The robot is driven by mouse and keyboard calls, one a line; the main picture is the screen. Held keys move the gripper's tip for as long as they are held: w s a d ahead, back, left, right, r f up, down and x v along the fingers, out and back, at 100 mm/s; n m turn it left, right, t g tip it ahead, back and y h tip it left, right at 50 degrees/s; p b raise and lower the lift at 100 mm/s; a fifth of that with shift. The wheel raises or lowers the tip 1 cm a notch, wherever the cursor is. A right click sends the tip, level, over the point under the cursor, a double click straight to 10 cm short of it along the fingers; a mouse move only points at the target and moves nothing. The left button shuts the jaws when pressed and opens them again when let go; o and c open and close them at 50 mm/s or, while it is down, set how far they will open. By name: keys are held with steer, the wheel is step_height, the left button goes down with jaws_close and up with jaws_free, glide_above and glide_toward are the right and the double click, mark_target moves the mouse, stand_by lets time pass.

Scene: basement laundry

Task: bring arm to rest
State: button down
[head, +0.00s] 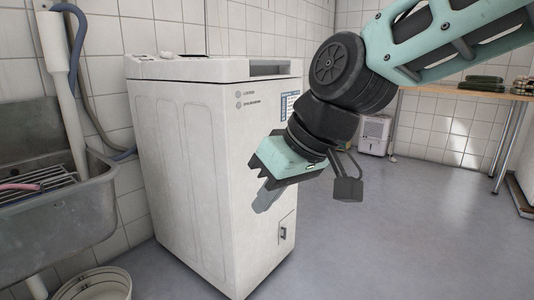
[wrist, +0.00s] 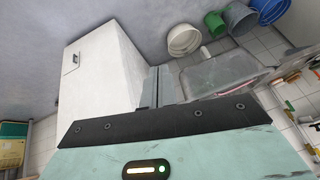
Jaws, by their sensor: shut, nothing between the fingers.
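My gripper (head: 268,196) hangs from my mint-green and black arm in the middle of the head view, in front of the white washing machine. In the wrist view the two fingers (wrist: 161,86) are together and empty. The gripper points down and left, apart from the floor. Whether it is clear of the machine's front I cannot tell. The washing machine (head: 185,150) stands upright against the tiled wall and also shows in the wrist view (wrist: 105,85).
A metal sink (head: 60,225) with a rack and a hose stands at the left, with a white bucket (head: 95,286) below it. A wooden table (head: 470,93) with folded cloths is at the back right. A small white appliance (head: 375,135) stands by the back wall. The floor at right is clear.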

steer(key=s+d+f+m+g+h+p, duration=0.1)
steer(key=s+d+f+h+p, duration=0.2)
steer(key=s+d, duration=0.45)
steer(key=s+d+g+h+p, duration=0.2)
steer(key=s+d+p, duration=0.3)
steer(key=s+d, duration=0.3)
step_height(320, 180, up, 36)
steer(key=a+p, duration=0.1)
steer(key=p, duration=3.5)
steer(key=shift+s+a+r, duration=0.15)
steer(key=shift+s, duration=0.2)
